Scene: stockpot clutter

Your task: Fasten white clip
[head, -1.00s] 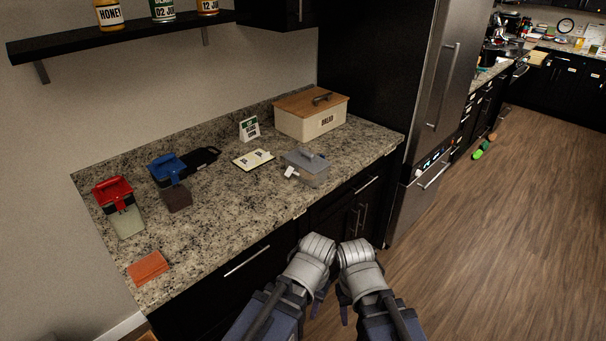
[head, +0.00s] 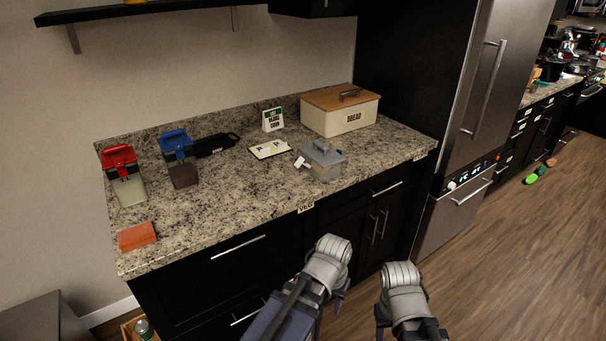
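A small white clip (head: 301,163) sticks out at the left front corner of a clear container with a grey lid (head: 322,153) on the granite counter. I cannot tell whether it is a latch on the container or a separate piece, or how it is set. My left gripper (head: 342,292) is low in front of the cabinets, well short of the container, largely hidden by my own arm. My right gripper (head: 382,316) is at the bottom edge, right of the left one, also mostly hidden. Neither is near the clip, and their fingers do not show clearly.

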